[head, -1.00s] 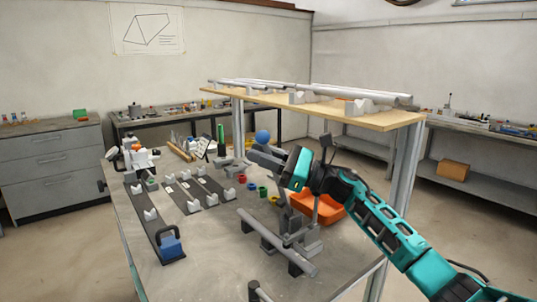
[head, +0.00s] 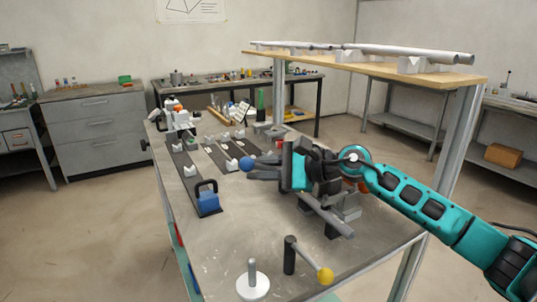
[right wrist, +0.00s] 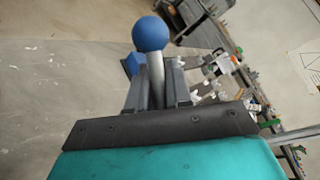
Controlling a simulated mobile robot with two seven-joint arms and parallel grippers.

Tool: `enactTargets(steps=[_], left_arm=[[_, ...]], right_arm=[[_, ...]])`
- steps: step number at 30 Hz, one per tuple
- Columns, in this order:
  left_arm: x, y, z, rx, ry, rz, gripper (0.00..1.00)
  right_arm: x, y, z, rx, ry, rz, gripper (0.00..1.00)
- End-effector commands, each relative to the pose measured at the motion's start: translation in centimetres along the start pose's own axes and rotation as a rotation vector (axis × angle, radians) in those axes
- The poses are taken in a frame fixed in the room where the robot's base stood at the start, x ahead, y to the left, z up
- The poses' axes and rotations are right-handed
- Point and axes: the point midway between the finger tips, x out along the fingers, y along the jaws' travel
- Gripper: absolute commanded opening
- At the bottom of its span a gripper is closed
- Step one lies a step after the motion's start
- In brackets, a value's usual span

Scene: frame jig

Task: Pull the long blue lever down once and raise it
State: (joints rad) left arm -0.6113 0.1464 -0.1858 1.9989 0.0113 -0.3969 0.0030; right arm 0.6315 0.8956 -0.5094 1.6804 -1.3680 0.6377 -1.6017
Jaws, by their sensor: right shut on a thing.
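The long lever's blue ball knob (head: 247,163) shows low over the bench, at the tips of my right gripper (head: 262,173). In the right wrist view the blue ball (right wrist: 150,33) stands just beyond the fingers, and the lever's grey rod (right wrist: 155,75) runs between them. My right gripper (right wrist: 152,88) is shut on this rod, just below the ball. The lever's base is hidden behind my gripper and arm in the head view. My left gripper is not in view.
A shorter lever with a yellow knob (head: 325,276) and a white disc with a peg (head: 252,286) stand at the bench's near edge. A blue handled clamp (head: 208,198) sits left on a dark rail. A wooden shelf with pipes (head: 380,65) rises behind my right arm.

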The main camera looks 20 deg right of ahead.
Motion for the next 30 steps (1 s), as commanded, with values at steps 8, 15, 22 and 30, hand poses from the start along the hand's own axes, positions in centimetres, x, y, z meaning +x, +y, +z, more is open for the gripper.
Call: enactTargets(steps=[8,15,22,30], left_arm=[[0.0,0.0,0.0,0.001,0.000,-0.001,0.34],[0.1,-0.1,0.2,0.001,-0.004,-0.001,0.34],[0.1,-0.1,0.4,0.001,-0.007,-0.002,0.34],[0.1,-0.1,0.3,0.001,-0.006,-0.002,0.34]], right_arm=[[0.7,1.2,-0.4,-0.050,0.037,0.030,0.00],[0.7,1.4,-0.5,-0.056,0.043,0.034,0.00],[0.7,1.4,-0.5,-0.055,0.042,0.034,0.20],[0.7,1.3,-0.5,-0.055,0.043,0.034,0.40]])
